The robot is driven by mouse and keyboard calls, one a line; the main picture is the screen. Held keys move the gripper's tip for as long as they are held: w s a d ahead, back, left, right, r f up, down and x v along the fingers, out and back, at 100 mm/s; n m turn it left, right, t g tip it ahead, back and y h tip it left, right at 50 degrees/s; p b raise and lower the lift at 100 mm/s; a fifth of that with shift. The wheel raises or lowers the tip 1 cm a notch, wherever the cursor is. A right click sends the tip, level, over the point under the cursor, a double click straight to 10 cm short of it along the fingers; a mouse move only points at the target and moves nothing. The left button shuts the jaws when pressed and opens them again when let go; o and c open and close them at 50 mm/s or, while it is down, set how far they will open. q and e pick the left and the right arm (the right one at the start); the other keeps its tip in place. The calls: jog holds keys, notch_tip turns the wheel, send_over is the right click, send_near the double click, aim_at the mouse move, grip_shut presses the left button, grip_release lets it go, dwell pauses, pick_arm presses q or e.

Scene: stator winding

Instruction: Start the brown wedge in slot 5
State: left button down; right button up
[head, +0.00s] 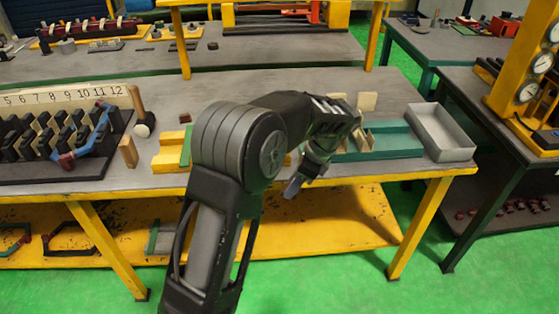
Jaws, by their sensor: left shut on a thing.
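The black stator block (60,168) stands at the left of the table, with rows of upright black teeth. A pale number strip (62,97) behind it reads 5 to 12, with 5 at the picture's left edge. My left gripper (296,184) is at the table's front edge, far to the right of slot 5, pointing down. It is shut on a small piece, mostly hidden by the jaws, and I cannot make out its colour. My right gripper is not in view.
A blue and red coil (83,146) lies across the stator's right slots. A mallet (142,112) and a tan block (128,151) stand to its right. A green fixture (385,143) and an open grey tray (441,131) are at the right. The table's back middle is clear.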

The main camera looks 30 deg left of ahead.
pick_arm(q)
jog(key=s+d+f+n+g+h, duration=0.1)
jog(key=s+d+f+n, duration=0.2)
jog(key=d+n, duration=0.2)
jog(key=s+d+f+n+g+h, duration=0.2)
jog(key=s+d+n, duration=0.2)
jog(key=d+n, duration=0.2)
jog(key=shift+f+n, duration=0.3)
jog(key=shift+f, duration=0.1)
jog(key=shift+d, duration=0.1)
